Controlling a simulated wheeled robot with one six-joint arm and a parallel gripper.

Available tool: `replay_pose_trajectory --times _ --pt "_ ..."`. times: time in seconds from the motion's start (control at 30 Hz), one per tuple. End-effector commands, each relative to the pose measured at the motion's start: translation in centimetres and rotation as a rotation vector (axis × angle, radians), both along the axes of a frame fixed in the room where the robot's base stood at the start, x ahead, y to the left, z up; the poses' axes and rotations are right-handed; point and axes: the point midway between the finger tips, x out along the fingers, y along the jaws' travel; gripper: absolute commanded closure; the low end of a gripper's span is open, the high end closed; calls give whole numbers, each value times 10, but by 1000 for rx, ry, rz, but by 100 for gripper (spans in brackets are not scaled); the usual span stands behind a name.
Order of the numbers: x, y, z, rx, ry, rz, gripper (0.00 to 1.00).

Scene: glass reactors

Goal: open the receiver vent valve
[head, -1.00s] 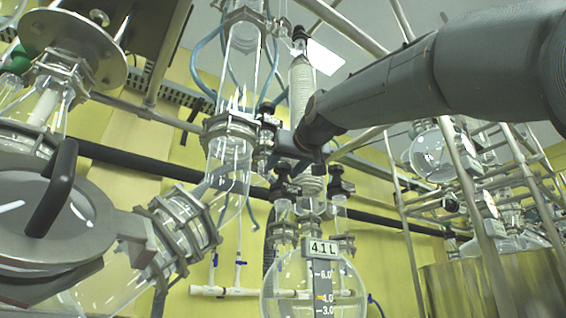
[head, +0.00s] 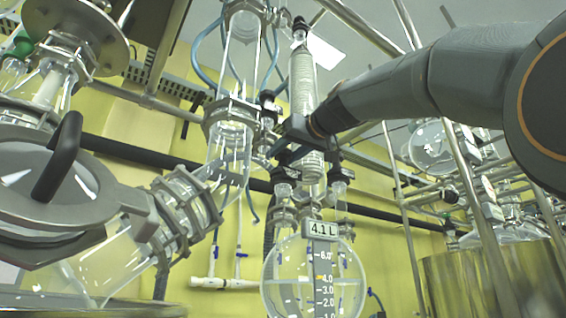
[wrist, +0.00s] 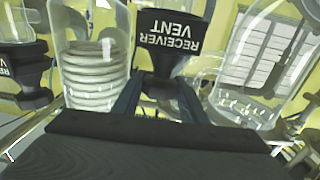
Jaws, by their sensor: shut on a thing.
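The receiver vent valve has a black knob (wrist: 172,42) lettered RECEIVER VENT, upside down in the wrist view. My gripper (wrist: 165,98) has its two dark fingers on either side of the knob's lower part and is shut on it. In the head view my gripper (head: 292,138) is at the valves above the round glass receiver (head: 285,275), which carries a 4.1 L label. There it hides much of what it holds, and I cannot tell the knob's turn angle.
A second black knob (wrist: 22,75) with partly cut lettering is at the left in the wrist view. A glass coil column (wrist: 92,70) stands close beside the held knob. In the head view a metal-framed glass vessel (head: 65,195) fills the left, and steel rails (head: 405,220) stand right.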

Motion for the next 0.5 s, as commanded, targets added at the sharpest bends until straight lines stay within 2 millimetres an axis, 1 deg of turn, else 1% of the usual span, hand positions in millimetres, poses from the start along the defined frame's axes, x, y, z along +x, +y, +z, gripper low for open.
replay_pose_trajectory --times 0.03,0.27,0.5 --pt "3 -2 -3 2 -3 23 81" --pt "3 -2 -1 0 -1 189 81" --pt "3 -2 2 -1 0 415 81"
